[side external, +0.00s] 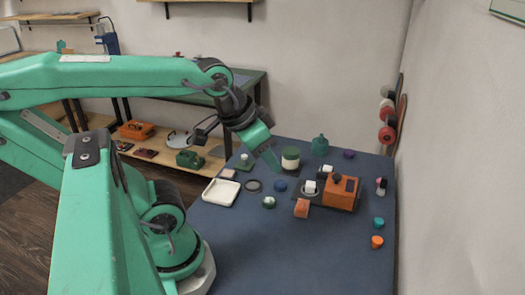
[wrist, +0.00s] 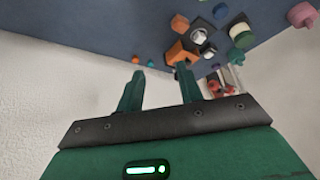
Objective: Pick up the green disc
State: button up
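A small green disc-like piece (side external: 269,202) with a pale patch on top lies on the blue mat (side external: 335,262) in the side view. It is too small there to make out fully, and I cannot pick it out in the wrist view. My gripper (side external: 275,166) is above the far part of the mat, beyond the green disc and apart from it. In the wrist view, the two green fingers of my gripper (wrist: 160,82) are spread, with nothing between them.
An orange box (side external: 342,192) and an orange block (side external: 302,208) stand right of the disc. A blue disc (side external: 280,186), dark ring (side external: 253,185) and white tray (side external: 221,192) lie nearby. A green-and-white cylinder (side external: 291,158) and teal pot (side external: 321,146) stand behind. The mat's near part is clear.

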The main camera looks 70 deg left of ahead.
jog(key=shift+o, duration=0.2)
jog(key=o, duration=0.5)
jog(key=w+a+f+n+g, duration=0.1)
jog(key=w+a+f+g, duration=0.1)
jog(key=a+f, duration=0.2)
jog(key=w+a+f+n+g, duration=0.1)
jog(key=w+a+f+n, duration=0.1)
jog(key=a+f, duration=0.2)
jog(key=w+a+f+n+g, duration=0.2)
jog(key=w+a+f, duration=0.1)
jog(key=f, duration=0.5)
jog(key=shift+a+f+g, duration=0.15)
jog(key=shift+a+f, duration=0.05)
jog(key=shift+a, duration=0.25)
jog(key=shift+a+f+g, duration=0.15)
jog(key=shift+a, duration=0.3)
jog(key=shift+f, duration=0.15)
